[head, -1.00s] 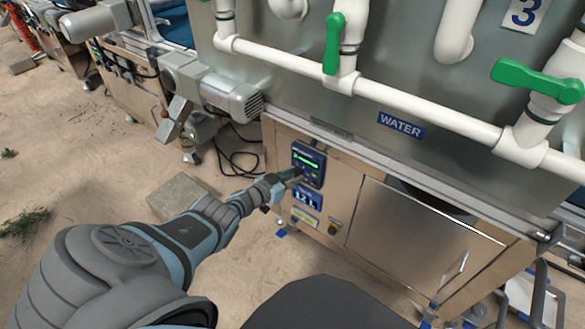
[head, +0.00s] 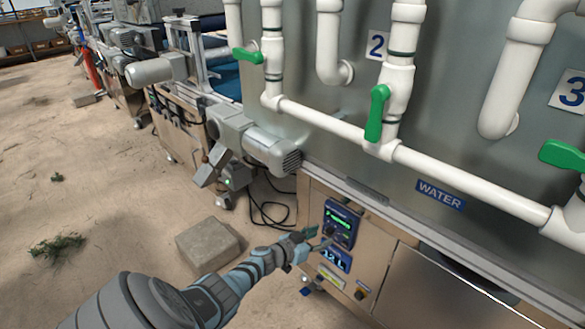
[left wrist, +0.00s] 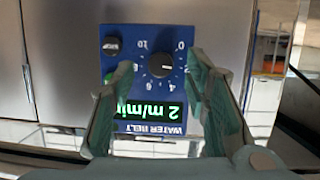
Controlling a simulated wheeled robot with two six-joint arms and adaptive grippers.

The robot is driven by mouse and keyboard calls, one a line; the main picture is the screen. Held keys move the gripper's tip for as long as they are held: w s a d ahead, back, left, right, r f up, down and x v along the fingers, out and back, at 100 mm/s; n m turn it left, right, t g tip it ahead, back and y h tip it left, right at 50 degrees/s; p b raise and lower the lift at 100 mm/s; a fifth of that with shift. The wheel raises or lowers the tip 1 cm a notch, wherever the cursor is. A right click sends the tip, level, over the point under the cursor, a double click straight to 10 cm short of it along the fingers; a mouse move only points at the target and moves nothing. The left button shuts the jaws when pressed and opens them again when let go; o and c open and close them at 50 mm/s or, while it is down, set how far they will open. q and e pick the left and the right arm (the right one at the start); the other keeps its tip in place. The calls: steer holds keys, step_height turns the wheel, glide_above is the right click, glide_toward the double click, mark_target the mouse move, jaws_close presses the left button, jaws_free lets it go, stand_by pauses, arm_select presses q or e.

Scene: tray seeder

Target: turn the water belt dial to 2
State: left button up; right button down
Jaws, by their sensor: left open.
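The water belt panel (head: 340,213) is a blue box with a green lit display on the machine's steel front. In the left wrist view it appears upside down, with a WATER BELT label (left wrist: 150,129) and a display (left wrist: 150,110) reading 2 m/min. My left gripper (head: 312,242) is open and empty in front of the panel. In the left wrist view its fingers (left wrist: 160,95) flank the display and the dial's lower side, with the dial clear between them. My right gripper is out of view.
A second display (head: 335,259) and a dark knob (head: 361,293) lie below the panel. White pipes with green valve handles (head: 376,113) run above a WATER sign (head: 440,194). A grey motor (head: 270,148) juts out at left. A concrete block (head: 208,244) lies on the floor.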

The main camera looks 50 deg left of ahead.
arm_select(q)
steer(key=s, duration=1.2)
steer(key=shift+s+a+r, duration=0.2)
steer(key=shift+s+a, duration=0.05)
steer(key=shift+s, duration=0.15)
